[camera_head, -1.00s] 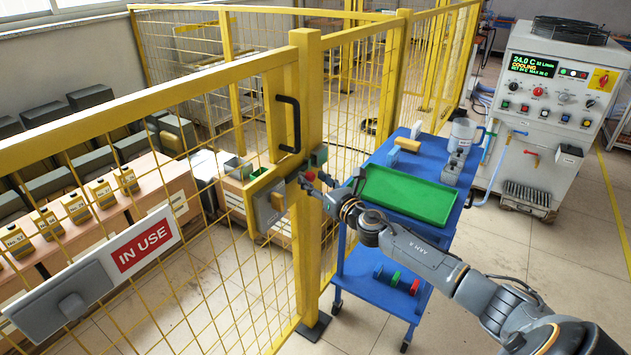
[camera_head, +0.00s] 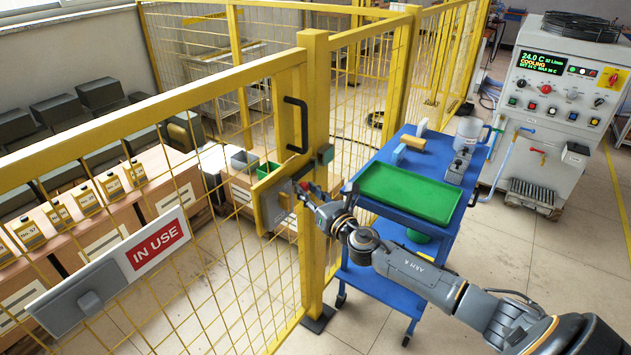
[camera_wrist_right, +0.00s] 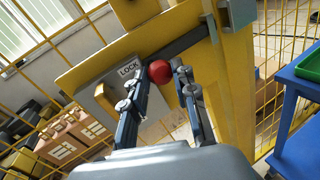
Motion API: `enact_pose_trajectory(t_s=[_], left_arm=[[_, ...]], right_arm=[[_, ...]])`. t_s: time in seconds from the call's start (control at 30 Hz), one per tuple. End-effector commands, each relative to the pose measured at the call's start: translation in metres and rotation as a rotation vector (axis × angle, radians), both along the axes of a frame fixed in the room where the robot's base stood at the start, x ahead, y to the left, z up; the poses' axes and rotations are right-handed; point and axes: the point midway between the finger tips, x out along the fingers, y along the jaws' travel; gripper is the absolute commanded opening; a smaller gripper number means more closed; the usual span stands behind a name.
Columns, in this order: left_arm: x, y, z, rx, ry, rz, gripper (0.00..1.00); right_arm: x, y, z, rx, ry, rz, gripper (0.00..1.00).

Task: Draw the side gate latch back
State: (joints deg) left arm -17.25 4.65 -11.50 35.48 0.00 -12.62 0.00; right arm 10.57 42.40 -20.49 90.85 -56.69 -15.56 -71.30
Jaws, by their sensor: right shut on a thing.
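The yellow mesh side gate (camera_head: 252,77) carries a grey latch housing (camera_head: 273,208) beside the post, below a black pull handle (camera_head: 297,122). In the right wrist view a LOCK label (camera_wrist_right: 129,69) sits beside a red ball knob (camera_wrist_right: 160,72). A dark latch bar (camera_wrist_right: 190,41) runs from near the knob up and right across the yellow post. My right gripper (camera_head: 304,190) is at the latch; in its wrist view, the gripper (camera_wrist_right: 162,80) has one finger on each side of the knob and is shut on it. The fingers partly hide the latch in the head view. My left gripper is not in view.
A blue cart (camera_head: 462,218) with a green tray (camera_head: 411,193) stands close to my right arm. An IN USE sign (camera_head: 159,245) hangs on the fence. Beyond the fence are crates and a bench with yellow boxes (camera_head: 86,202).

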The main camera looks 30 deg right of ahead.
Motion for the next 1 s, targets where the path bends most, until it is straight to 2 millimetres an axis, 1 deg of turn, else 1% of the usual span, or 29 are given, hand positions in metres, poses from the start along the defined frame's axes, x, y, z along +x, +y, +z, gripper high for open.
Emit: enact_pose_trajectory(t_s=[0.03, 0.23, 0.27, 0.3, 0.33, 0.37, 0.63, 0.77, 0.87, 1.0], left_arm=[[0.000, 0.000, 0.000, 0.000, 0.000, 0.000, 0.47], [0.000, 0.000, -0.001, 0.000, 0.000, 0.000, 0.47], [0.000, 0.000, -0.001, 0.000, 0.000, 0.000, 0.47], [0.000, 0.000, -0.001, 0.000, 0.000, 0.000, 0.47], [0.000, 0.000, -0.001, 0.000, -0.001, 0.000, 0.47], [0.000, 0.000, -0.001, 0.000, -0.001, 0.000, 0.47], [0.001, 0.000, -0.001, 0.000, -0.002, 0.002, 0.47], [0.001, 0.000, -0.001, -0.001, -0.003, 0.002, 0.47], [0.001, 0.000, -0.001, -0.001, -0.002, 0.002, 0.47], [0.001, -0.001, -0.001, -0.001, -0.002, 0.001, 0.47]], right_arm=[[-0.001, 0.005, 0.000, 0.002, 0.000, 0.010, 0.00], [0.000, 0.006, -0.001, 0.003, 0.000, 0.012, 0.00], [0.000, 0.006, -0.001, 0.003, 0.000, 0.012, 0.34], [0.000, 0.006, -0.001, 0.003, 0.000, 0.012, 0.42], [0.000, 0.006, -0.001, 0.003, 0.000, 0.012, 0.48], [0.000, 0.006, -0.001, 0.002, 0.000, 0.011, 0.51], [0.000, 0.004, -0.001, 0.001, -0.001, 0.008, 0.51], [-0.007, 0.003, -0.001, 0.000, 0.001, 0.007, 0.51], [-0.020, 0.003, -0.002, -0.001, 0.002, 0.007, 0.51], [-0.047, 0.003, -0.003, 0.000, 0.004, 0.009, 0.51]])
